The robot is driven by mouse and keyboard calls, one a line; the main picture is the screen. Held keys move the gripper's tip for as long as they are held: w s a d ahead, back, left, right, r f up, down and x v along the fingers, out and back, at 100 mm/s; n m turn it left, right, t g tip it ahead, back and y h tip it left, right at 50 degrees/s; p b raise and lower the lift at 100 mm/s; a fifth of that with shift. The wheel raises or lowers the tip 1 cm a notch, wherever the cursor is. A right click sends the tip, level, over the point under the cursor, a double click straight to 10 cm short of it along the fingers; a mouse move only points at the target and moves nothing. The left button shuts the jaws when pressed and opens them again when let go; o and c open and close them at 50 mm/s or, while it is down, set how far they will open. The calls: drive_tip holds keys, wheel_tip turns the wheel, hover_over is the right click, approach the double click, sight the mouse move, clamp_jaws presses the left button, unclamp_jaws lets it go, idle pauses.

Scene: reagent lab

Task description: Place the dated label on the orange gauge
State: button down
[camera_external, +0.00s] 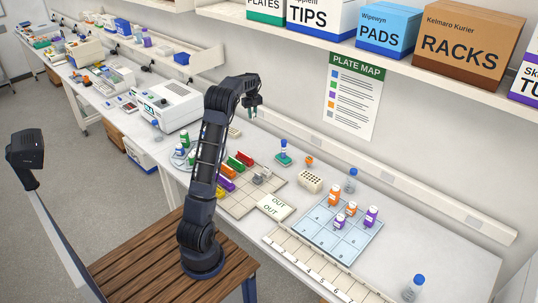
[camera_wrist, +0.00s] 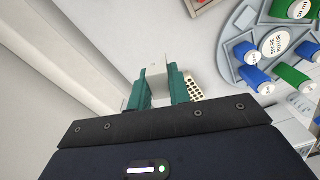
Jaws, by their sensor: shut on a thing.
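My gripper (camera_external: 252,112) is raised above the bench near the wall, left of the plate map poster. In the wrist view its teal fingers (camera_wrist: 157,92) are shut on a small pale grey-white piece (camera_wrist: 157,80). I cannot read any date on it, so I cannot tell if it is the dated label. An orange block (camera_external: 228,172) lies in a row of coloured blocks on the beige tiled mat (camera_external: 245,208), well below my gripper. A small orange item (camera_external: 309,160) stands farther right on the bench. I cannot tell which orange thing is the gauge.
A round tray marked spare rotor (camera_wrist: 275,43) holds blue and green tubes. A card reading OUT (camera_external: 274,207) lies at the mat's right edge. A blue numbered grid (camera_external: 342,250) holds orange and purple bottles. A white machine (camera_external: 168,104) stands left. Boxes fill the shelf above.

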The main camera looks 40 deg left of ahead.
drive_tip(key=w+d+r+m, duration=0.1)
drive_tip(key=w+d, duration=0.2)
drive_tip(key=d, duration=0.6)
drive_tip(key=w+d+r+m, duration=0.2)
drive_tip(key=w+d, duration=0.2)
drive_tip(key=d, duration=0.5)
drive_tip(key=r+m, duration=0.2)
hover_over(309, 158)
wheel_tip(309, 158, down, 20)
drive_tip(key=shift+d+r, duration=0.1)
drive_tip(key=shift+r, duration=0.05)
drive_tip(key=c, duration=1.3)
unclamp_jaws()
